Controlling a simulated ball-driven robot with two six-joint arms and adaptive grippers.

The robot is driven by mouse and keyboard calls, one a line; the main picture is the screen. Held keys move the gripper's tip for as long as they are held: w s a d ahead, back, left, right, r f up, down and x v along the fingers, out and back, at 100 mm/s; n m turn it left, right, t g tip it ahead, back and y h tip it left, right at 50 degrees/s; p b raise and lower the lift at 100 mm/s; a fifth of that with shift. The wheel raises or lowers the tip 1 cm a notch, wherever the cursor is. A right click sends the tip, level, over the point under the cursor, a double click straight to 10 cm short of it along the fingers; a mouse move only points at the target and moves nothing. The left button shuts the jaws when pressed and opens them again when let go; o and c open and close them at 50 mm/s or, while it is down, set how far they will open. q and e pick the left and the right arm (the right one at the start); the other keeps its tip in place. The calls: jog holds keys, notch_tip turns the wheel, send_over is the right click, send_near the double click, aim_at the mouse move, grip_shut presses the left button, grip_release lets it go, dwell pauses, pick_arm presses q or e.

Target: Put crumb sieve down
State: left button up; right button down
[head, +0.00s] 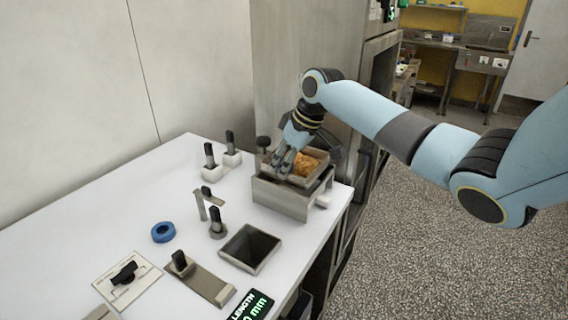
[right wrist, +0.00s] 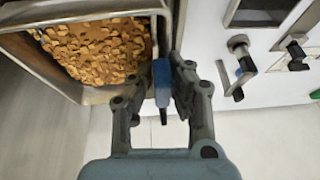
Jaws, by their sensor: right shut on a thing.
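The crumb sieve is a metal-walled square tray with brown crumbs in it; in the head view it shows at the gripper (head: 322,176). In the right wrist view the sieve (right wrist: 160,10) fills the upper left. My right gripper (head: 284,170) is shut on the sieve's side; in the right wrist view a small blue and dark piece sits between its fingers (right wrist: 163,90). The sieve is over or on a metal box (head: 280,200) at the table's right end; I cannot tell if it touches. My left gripper is out of view.
An open square recess (head: 250,248) lies in front of the box. A blue ring (head: 163,232), black-handled tools (head: 217,222), a plate with a black knob (head: 127,281) and white blocks (head: 213,170) stand on the white table (head: 70,235). A steel cabinet stands behind.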

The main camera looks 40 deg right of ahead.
jog(key=shift+f, duration=0.6)
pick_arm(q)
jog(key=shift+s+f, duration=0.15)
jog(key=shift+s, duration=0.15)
pick_arm(e)
jog(key=c, duration=1.3)
grip_release()
jog(key=shift+r, duration=0.15)
jog(key=shift+r, duration=0.35)
pick_arm(q)
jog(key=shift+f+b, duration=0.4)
jog(key=shift+b, duration=0.15)
pick_arm(e)
jog(key=v, duration=1.2)
jog(key=shift+r, duration=0.15)
